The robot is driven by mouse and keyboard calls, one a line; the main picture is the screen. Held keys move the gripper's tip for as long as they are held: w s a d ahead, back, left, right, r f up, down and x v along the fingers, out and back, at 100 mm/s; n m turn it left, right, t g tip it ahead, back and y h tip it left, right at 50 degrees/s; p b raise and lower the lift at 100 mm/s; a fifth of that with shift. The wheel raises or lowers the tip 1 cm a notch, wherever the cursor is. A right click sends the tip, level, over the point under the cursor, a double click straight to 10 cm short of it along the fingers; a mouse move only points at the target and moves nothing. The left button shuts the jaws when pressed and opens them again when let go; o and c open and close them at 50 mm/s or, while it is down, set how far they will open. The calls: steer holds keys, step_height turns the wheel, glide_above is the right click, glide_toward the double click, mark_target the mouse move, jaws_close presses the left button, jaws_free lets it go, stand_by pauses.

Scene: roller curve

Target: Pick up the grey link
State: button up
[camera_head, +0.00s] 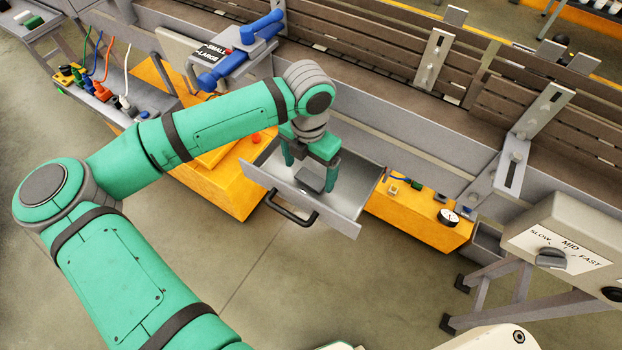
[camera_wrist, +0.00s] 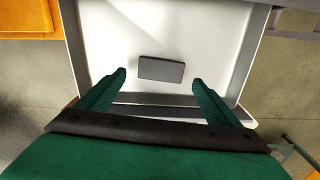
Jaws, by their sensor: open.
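The grey link (camera_head: 311,179) is a small dark grey block lying on the floor of the open drawer (camera_head: 346,209). In the wrist view the grey link (camera_wrist: 161,69) lies flat, a little beyond my fingertips and roughly centred between them. My gripper (camera_head: 311,178) is open and empty, with its fingers pointing down over the drawer. In the wrist view my gripper (camera_wrist: 159,78) shows one finger on each side, both apart from the link. The link is partly hidden by my gripper in the head view.
The drawer's front has a black handle (camera_head: 279,205). Orange cabinets stand on both sides, the right one (camera_head: 420,215) with a gauge (camera_head: 449,217) on top. A conveyor (camera_head: 400,60) runs behind. A speed-dial box (camera_head: 570,245) stands at right.

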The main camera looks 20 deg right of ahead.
mark_target(309, 181)
steer(key=shift+f, duration=1.7)
steer(key=c, duration=1.1)
steer(key=shift+c, duration=0.3)
steer(key=shift+r, duration=0.15)
